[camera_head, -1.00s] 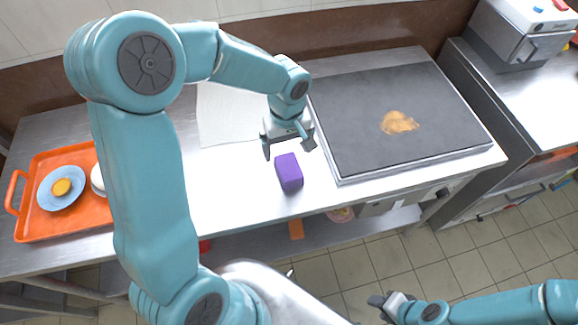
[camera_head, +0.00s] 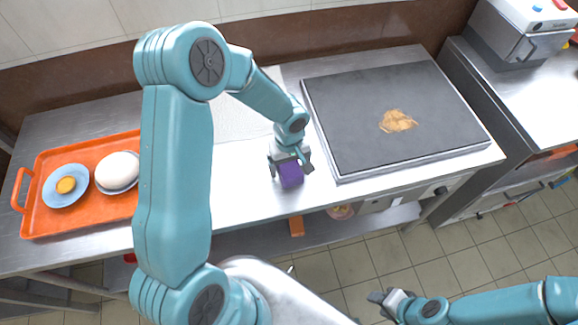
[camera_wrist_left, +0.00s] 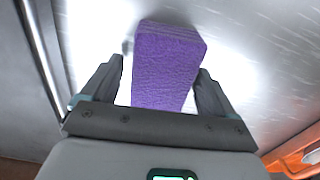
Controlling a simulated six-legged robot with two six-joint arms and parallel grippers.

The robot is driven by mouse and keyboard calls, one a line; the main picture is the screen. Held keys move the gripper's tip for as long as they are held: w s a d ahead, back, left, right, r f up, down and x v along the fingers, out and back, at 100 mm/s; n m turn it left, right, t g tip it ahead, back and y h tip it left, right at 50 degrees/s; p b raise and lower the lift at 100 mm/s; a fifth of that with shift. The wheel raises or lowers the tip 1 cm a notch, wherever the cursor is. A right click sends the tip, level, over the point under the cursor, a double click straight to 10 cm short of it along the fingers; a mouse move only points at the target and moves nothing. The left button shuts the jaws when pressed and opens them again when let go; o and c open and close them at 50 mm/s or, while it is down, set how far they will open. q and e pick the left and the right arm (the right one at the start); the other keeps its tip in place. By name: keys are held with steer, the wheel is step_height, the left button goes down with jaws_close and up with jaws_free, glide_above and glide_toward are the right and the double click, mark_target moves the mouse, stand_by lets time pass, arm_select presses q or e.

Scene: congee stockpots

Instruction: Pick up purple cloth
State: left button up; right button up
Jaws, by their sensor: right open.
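The purple cloth (camera_head: 291,176) is a block-shaped bundle on the steel counter, near its front edge and left of the dark griddle plate. My left gripper (camera_head: 290,168) is over it, pointing down, and hides part of its top. In the left wrist view the purple cloth (camera_wrist_left: 165,65) lies between the two open fingers. A gap shows at the left finger; the right finger is very close to the cloth, and I cannot tell if it touches. My right gripper (camera_head: 385,300) is open and empty over the floor at the lower right, away from the counter.
A dark griddle plate (camera_head: 360,100) with a brown patch lies right of the cloth. A white sheet (camera_head: 238,118) lies behind, left. An orange tray (camera_head: 95,219) with a blue plate (camera_head: 66,199) and a white rounded item (camera_head: 117,169) is at the left.

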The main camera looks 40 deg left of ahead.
mark_target(289, 164)
arm_select(q)
steer(key=c, duration=0.5)
steer(key=shift+s+a+r, duration=0.1)
steer(key=shift+c, duration=1.2)
steer(key=shift+r, duration=0.15)
step_height(289, 164, up, 20)
steer(key=shift+b, duration=0.4)
steer(key=o, duration=0.4)
steer(key=shift+f, duration=0.2)
steer(key=shift+c, duration=1.4)
